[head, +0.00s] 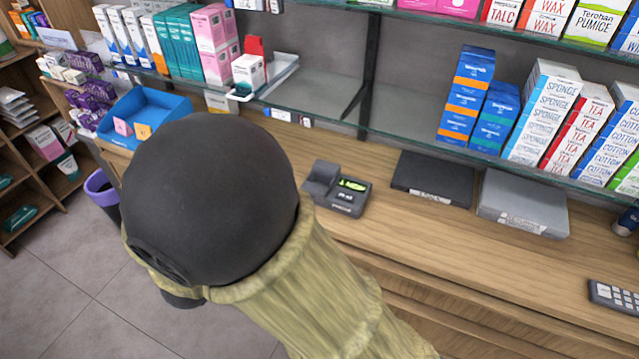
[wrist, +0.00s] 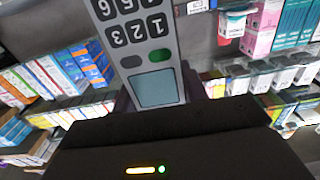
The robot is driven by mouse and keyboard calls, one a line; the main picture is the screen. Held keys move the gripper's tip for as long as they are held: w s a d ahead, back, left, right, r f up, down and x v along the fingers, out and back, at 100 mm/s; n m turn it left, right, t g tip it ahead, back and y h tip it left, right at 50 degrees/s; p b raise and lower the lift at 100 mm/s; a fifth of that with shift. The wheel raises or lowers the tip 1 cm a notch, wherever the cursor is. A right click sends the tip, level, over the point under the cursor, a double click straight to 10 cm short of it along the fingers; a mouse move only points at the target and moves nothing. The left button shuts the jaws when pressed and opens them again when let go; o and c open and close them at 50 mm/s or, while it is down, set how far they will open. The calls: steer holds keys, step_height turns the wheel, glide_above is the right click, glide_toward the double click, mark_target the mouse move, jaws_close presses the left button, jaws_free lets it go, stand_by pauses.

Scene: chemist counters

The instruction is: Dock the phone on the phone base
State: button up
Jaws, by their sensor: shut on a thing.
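The phone base (head: 338,190) is a small dark grey unit with a green display, standing on the wooden counter. No handset shows in its cradle. In the wrist view, my gripper (wrist: 160,95) is shut on the phone (wrist: 146,50), a grey handset with a number keypad, a small screen and a green key. The screen end is at the jaws, and the keypad end runs out past the top of the picture. In the head view my arm hides my gripper and the phone, so their distance from the base cannot be told.
A black flat box (head: 433,180) and a grey flat box (head: 522,204) lie right of the base. A keypad device (head: 614,297) lies at the far right. A glass shelf (head: 400,142) with boxes hangs above the counter. A blue tray (head: 150,108) stands left.

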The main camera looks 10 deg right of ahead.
steer(key=w+d+f+t+h+p, duration=0.2)
steer(key=w+d+t+p, duration=0.15)
steer(key=w+d, duration=1.15)
steer(key=w+f+g+p, duration=0.1)
steer(key=w+f+g, duration=0.1)
steer(key=w+f, duration=0.2)
steer(key=shift+a+f+y+p, duration=0.2)
steer(key=shift+f+y+p, duration=0.15)
steer(key=shift+f, duration=0.35)
steer(key=shift+w, duration=0.1)
